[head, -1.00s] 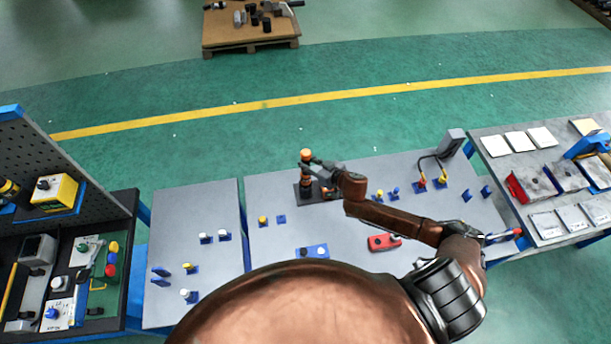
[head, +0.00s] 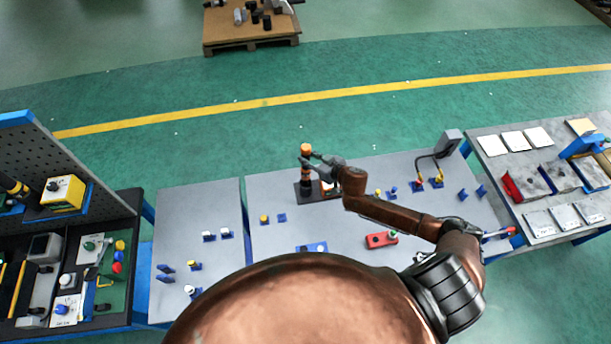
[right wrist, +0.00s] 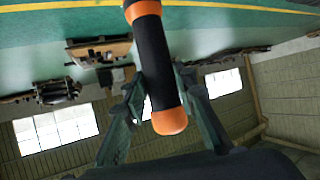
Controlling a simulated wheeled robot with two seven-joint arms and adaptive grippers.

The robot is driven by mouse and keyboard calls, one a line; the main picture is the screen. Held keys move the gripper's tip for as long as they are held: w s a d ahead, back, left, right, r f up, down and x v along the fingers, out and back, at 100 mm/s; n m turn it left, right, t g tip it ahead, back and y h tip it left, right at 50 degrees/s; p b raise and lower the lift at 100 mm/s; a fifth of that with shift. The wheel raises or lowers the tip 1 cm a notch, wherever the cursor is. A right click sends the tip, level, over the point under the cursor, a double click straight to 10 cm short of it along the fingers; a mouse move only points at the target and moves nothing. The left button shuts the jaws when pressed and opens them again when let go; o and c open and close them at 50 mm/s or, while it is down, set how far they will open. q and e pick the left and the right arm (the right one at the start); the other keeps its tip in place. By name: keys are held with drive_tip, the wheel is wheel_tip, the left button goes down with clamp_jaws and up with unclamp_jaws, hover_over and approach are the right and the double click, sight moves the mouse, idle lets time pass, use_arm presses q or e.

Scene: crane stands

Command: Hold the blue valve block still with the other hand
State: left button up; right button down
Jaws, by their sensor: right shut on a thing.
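The blue valve block (head: 312,248) lies on the grey bench near its front edge in the head view. My body covers part of its near side. My right gripper (head: 312,161) is well behind it, at the back of the bench. It is shut on a black-and-orange cylinder (head: 306,149), which stands upright over a dark base plate (head: 309,196). In the right wrist view the black-and-orange cylinder (right wrist: 157,70) is between the fingers of the right gripper (right wrist: 165,105). My left gripper is not in view.
Small blue holders with yellow or white parts stand around the bench. A grey post (head: 449,143) with a cable is at the back right. Bare bench lies left of the block.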

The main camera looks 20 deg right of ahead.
sight(309, 153)
drive_tip(key=shift+w+r, duration=0.1)
drive_tip(key=shift+r, duration=1.5)
drive_tip(key=shift+a, duration=0.1)
